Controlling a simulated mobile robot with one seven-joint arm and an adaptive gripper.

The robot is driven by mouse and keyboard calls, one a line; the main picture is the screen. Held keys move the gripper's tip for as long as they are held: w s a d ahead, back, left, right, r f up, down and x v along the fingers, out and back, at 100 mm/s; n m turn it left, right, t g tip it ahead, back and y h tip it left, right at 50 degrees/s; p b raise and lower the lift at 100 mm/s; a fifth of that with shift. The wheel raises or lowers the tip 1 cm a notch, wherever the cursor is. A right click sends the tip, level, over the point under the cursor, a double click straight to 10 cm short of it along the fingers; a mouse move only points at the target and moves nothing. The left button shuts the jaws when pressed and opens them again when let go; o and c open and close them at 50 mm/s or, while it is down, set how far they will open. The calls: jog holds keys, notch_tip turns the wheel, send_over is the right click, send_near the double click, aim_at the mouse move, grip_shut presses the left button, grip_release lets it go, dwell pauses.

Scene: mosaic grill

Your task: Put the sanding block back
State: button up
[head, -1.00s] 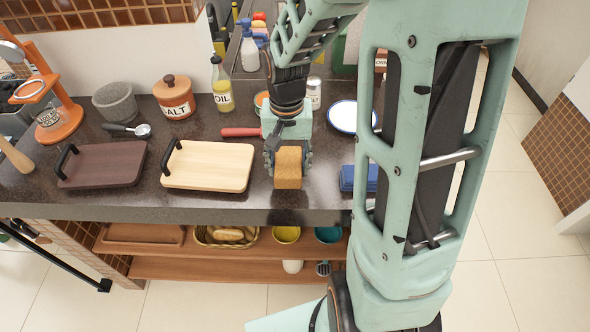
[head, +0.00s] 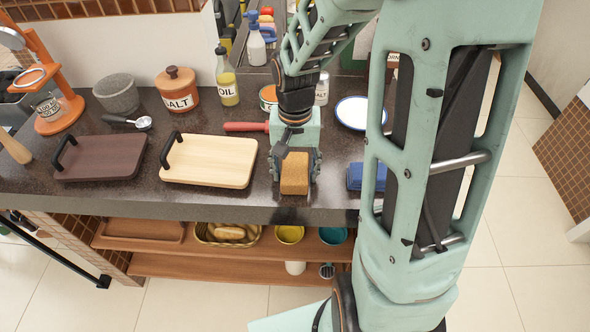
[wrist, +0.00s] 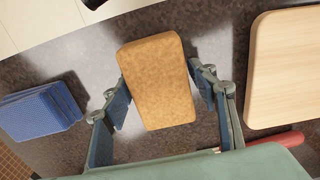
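The brown, grainy block (head: 295,174), which fits the sanding block, is near the front edge of the dark counter in the head view. In the wrist view the block (wrist: 159,82) fills the space between the two finger pads of my gripper (wrist: 160,95), slightly tilted in the picture. My gripper (head: 295,163) appears shut on the block from its two sides. Whether the block's underside touches the counter is hidden.
A pale wooden tray (head: 210,161) is to the left, and a dark tray (head: 100,158) lies beyond it. A blue stack (head: 366,177) is to the right.

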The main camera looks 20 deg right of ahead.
aim_at(296, 167)
jog(key=shift+o, duration=0.8)
jog(key=shift+r, duration=0.25)
notch_tip(296, 167, up, 12)
jog(key=p, duration=0.1)
jog(key=shift+d, duration=0.1)
